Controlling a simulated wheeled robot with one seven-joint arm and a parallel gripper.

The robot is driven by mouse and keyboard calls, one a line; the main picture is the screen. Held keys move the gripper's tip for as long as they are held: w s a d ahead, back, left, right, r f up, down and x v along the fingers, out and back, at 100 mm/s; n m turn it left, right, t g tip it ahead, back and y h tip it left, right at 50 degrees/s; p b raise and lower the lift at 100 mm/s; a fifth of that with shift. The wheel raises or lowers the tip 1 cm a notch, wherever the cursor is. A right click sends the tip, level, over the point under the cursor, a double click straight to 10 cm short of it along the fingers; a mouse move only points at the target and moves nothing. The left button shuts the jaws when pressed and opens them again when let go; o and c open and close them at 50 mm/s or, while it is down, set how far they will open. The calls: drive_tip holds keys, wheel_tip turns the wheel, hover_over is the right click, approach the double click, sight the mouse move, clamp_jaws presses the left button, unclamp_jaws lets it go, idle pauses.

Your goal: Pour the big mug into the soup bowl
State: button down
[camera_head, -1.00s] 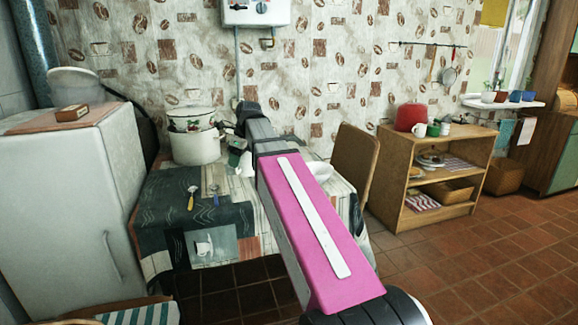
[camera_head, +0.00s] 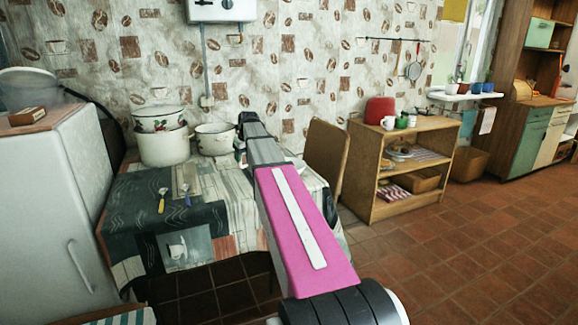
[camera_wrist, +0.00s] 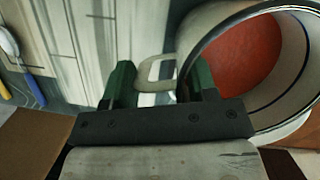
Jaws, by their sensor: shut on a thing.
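The big mug (camera_wrist: 201,28) fills the upper right of the wrist view, a pale mug with a dark rim and a red-orange filling (camera_wrist: 250,62). My gripper (camera_wrist: 160,82) has its two green fingers on either side of the mug's handle and is shut on it. The mug's tilt is hard to judge. A pale curved edge (camera_wrist: 287,134) shows below the mug and may be the soup bowl. In the head view, a white bowl edge (camera_head: 297,161) peeks out right of my arm on the table. My arm hides the gripper and mug there.
The table (camera_head: 136,200) has a patterned cloth. A large white pot (camera_head: 163,147) and a smaller pot (camera_head: 215,139) stand at its back. A yellow-handled spoon (camera_head: 162,200) and a blue-handled one (camera_head: 187,196) lie at left. A chair (camera_head: 326,158) stands at right.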

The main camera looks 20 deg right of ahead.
drive_tip(key=shift+w+d+f, duration=0.15)
drive_tip(key=shift+w+d, duration=0.05)
drive_tip(key=shift+d, duration=0.05)
drive_tip(key=shift+s, duration=0.1)
drive_tip(key=s+d+r+t+y, duration=0.3)
drive_tip(key=r+t+y, duration=0.1)
drive_tip(key=r, duration=0.2)
drive_tip(key=shift+d+m, duration=0.3)
idle(0.5)
drive_tip(key=shift+s+d+r+t+y, duration=0.55)
drive_tip(key=shift+s+r+t+y, duration=0.1)
drive_tip(key=shift+r, duration=0.15)
idle(0.4)
drive_tip(key=shift+s+d+f+t+y, duration=0.4)
drive_tip(key=shift+f+t+y, duration=0.15)
drive_tip(key=shift+f+t, duration=0.1)
idle(0.7)
drive_tip(key=shift+s+d+r+t+y+p, duration=0.25)
drive_tip(key=shift+r+t+y+p, duration=0.1)
drive_tip(key=shift+r+t+y, duration=0.2)
idle(1.4)
